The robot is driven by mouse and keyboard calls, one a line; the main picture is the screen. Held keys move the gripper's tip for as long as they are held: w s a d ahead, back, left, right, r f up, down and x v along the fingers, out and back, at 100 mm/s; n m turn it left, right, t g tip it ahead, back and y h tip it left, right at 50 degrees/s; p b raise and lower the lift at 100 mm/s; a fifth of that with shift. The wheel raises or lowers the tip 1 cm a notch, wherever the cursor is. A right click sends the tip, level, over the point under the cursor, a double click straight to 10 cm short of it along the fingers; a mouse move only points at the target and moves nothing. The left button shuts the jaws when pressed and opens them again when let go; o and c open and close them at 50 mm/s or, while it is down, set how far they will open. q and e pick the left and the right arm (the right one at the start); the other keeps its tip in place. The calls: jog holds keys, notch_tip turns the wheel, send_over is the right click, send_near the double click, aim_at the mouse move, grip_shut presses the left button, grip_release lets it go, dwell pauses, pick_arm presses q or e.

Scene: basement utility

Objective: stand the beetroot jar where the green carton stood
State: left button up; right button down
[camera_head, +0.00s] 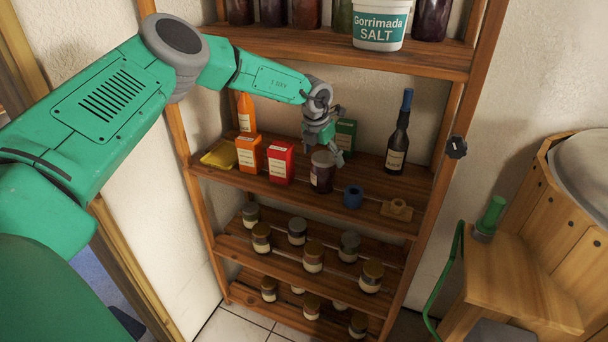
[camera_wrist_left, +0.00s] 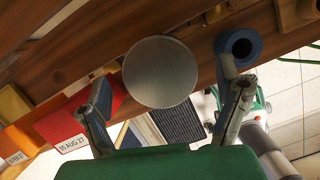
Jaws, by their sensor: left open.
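The dark jar with a grey lid and pale label (camera_head: 322,172), which I take for the beetroot jar, stands upright near the front edge of the middle shelf (camera_head: 300,196). In the left wrist view its round lid (camera_wrist_left: 160,72) shows between my fingers. My left gripper (camera_head: 333,151) is open, close above and behind the lid; I cannot tell whether it touches. A green carton (camera_head: 346,134) stands farther back on the same shelf, partly hidden by the gripper. My right gripper is not in view.
A red carton (camera_head: 280,162) and orange carton (camera_head: 250,153) stand left of the jar. A blue ring-shaped object (camera_head: 353,197) and a wooden piece (camera_head: 397,210) lie to its right. A dark bottle (camera_head: 398,140) stands behind right. The salt tub (camera_head: 379,26) is on the shelf above.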

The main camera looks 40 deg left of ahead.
pick_arm(q)
jog(key=s+b, duration=0.1)
jog(key=s, duration=1.1)
jog(key=s+d+f+m+y, duration=0.2)
jog(key=s+d+f+m, duration=0.3)
jog(key=s+f+m, duration=0.4)
jog(key=s+d+f+m+y, duration=0.1)
jog(key=s+d+f+m, duration=0.3)
jog(key=s+f+m, duration=0.55)
jog(key=s+d+m+g+h, duration=0.1)
jog(key=s+d+m, duration=0.1)
jog(key=s+m, duration=0.7)
jog(key=s+d+m+g+h, duration=0.1)
jog(key=s+d+m+h, duration=0.1)
jog(key=s+m, duration=0.6)
jog(key=shift+s+d+m+g, duration=0.3)
jog(key=shift+s+d+m, duration=0.15)
jog(key=shift+d, duration=0.4)
jog(key=shift+f, duration=0.1)
